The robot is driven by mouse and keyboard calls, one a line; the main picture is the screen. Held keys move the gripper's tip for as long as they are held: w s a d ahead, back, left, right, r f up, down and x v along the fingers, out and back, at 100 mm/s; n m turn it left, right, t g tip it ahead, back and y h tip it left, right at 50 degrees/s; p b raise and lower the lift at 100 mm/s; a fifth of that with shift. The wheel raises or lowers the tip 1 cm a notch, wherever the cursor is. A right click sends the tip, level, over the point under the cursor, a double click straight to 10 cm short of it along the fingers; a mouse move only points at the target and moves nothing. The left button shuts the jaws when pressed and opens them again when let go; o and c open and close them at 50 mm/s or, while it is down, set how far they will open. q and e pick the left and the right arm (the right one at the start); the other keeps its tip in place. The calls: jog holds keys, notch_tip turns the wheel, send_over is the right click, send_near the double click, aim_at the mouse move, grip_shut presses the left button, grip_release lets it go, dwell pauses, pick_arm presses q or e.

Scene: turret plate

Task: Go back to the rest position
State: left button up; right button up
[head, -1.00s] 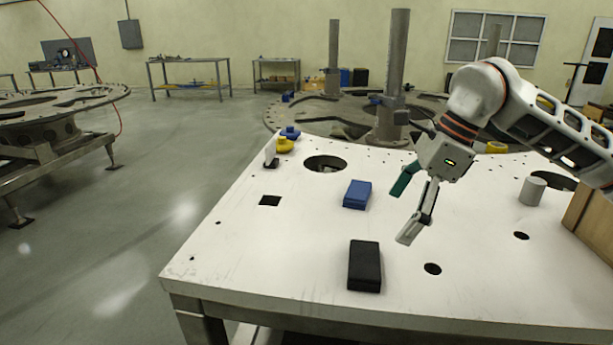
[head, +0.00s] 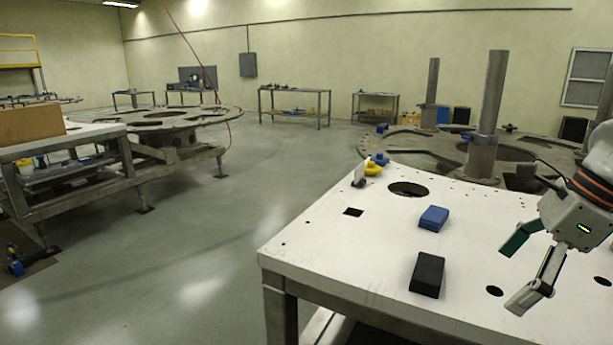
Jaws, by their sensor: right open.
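My right gripper (head: 518,272) is at the right side of the head view, above the white table. Its two fingers are spread apart and nothing is between them. Its arm runs out of the right edge of the picture. A blue box (head: 433,218) and a black box (head: 427,275) lie on the white table (head: 340,250) to the left of the gripper, apart from it. My left gripper is not in view.
Yellow and blue items (head: 373,168) sit at the table's far left corner. Round turret plates with upright columns (head: 487,120) stand behind. Another workbench (head: 90,135) with a cardboard box (head: 30,124) is at the left. Open grey floor (head: 200,235) lies between.

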jog(key=a+f+m+t+y, duration=0.1)
jog(key=a+f+m+y, duration=0.2)
jog(key=a+m+y, duration=0.8)
jog(key=a+f+t+y, duration=0.1)
jog(key=a+f+y, duration=0.3)
jog(key=a, duration=1.5)
jog(key=w+d+f+m+t+h, duration=0.2)
jog(key=d+f+m+t+h, duration=0.3)
jog(key=f+m, duration=0.45)
jog(key=w+d+f+m+t+h, duration=0.3)
jog(key=f+m+t, duration=0.35)
jog(key=m, duration=0.55)
jog(key=s+d+f+m+g+h, duration=0.2)
jog(key=s+d+f+m+h, duration=0.1)
jog(key=s+f, duration=0.6)
jog(key=s+d+f+m+g+h, duration=0.3)
jog(key=s+f+m+h, duration=0.2)
jog(key=f, duration=1)
jog(key=s+m, duration=0.3)
jog(key=s, duration=0.1)
jog(key=shift+d+f, duration=0.15)
